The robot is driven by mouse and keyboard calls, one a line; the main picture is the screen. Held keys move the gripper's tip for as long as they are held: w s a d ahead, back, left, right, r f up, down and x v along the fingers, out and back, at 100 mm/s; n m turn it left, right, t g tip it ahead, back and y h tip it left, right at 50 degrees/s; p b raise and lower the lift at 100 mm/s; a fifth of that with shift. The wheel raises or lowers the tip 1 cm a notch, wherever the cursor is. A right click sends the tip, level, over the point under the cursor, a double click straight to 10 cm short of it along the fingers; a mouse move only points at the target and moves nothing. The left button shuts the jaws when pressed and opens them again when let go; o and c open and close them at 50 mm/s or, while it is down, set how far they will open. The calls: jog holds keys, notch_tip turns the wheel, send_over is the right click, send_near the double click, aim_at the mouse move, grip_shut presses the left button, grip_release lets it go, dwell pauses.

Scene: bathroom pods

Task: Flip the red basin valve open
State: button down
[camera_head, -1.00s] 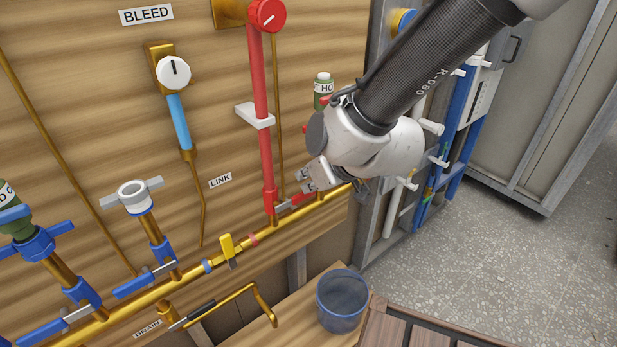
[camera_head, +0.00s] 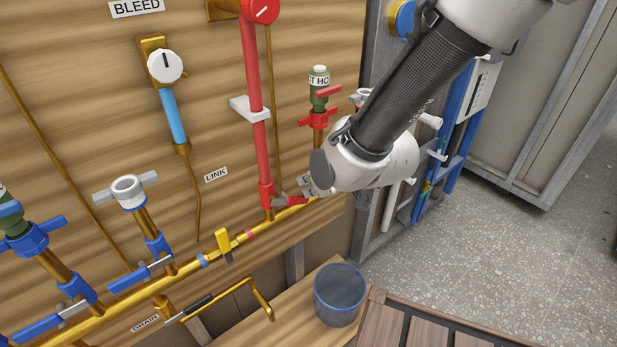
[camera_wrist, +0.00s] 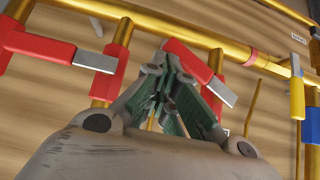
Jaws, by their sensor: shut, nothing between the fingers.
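Two lever valves with red handles and grey ends show in the wrist view. One red handle (camera_wrist: 190,62) lies just right of my gripper (camera_wrist: 170,68), and the other red handle (camera_wrist: 35,44) is at the upper left. I cannot tell from these frames which is the basin valve. My gripper is shut and empty; its fingertips overlap the near handle's inner end in the picture, and contact is unclear. In the head view one red handle (camera_head: 292,201) lies nearly along the gold pipe; my wrist hides the gripper and whatever is behind it.
The gold pipe (camera_head: 190,267) runs along the wooden wall, with a yellow-handled valve (camera_head: 224,243) left of the red one. A red riser (camera_head: 256,110) and a red tap (camera_head: 318,118) stand above. A blue bucket (camera_head: 338,297) sits below. Open floor lies right.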

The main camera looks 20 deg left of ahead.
jog(key=shift+s+a+f, duration=0.1)
jog(key=shift+s+f, duration=0.1)
jog(key=shift+f, duration=0.65)
jog(key=shift+s+a+f, duration=0.1)
jog(key=shift+s+f, duration=0.05)
jog(key=shift+f, duration=0.75)
jog(key=shift+s+a+f, duration=0.1)
jog(key=shift+s+f, duration=0.1)
jog(key=shift+f, duration=0.75)
jog(key=shift+r, duration=0.85)
send_near(304, 200)
jog(key=shift+v, duration=1.1)
